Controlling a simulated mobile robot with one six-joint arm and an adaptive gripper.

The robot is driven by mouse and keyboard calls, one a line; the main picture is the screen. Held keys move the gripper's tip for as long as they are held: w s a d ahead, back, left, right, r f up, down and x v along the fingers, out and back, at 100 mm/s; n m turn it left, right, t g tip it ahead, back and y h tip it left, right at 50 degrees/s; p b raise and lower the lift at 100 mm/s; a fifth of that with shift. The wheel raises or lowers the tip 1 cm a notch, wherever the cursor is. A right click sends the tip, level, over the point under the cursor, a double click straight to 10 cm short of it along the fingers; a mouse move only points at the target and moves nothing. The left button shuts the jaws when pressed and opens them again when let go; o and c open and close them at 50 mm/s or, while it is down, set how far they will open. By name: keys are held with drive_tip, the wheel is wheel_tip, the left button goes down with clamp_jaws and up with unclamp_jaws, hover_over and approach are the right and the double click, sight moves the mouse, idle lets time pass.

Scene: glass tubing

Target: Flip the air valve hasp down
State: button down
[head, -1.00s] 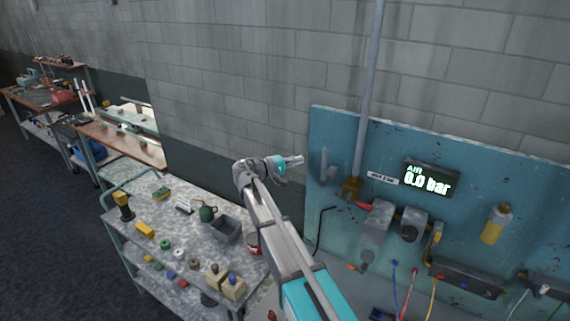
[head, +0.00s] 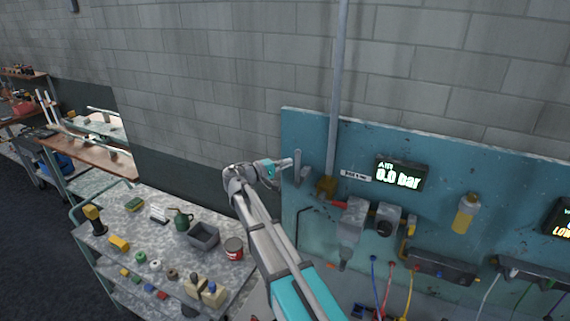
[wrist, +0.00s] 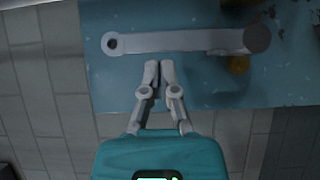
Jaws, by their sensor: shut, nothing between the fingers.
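The hasp is a flat grey bar (head: 298,166) standing upright on the left edge of the blue panel (head: 300,122) in the head view. In the wrist view the hasp (wrist: 180,42) lies across the top, with a ringed end at left and a dark round end at right. My gripper (head: 288,162) is shut and empty. Its fingertips (wrist: 158,66) are just short of the bar's middle in the wrist view; I cannot tell whether they touch it. The brass air valve (head: 326,187) with a red handle (head: 338,204) sits right of the hasp, on the grey pipe.
A pressure display (head: 399,174) reads 0.0 bar. Grey regulator units (head: 354,220) and coloured hoses fill the panel's lower part. Bare block wall lies behind my arm.

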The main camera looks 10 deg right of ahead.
drive_tip(key=shift+s+d, duration=0.2)
drive_tip(key=shift+d, duration=0.15)
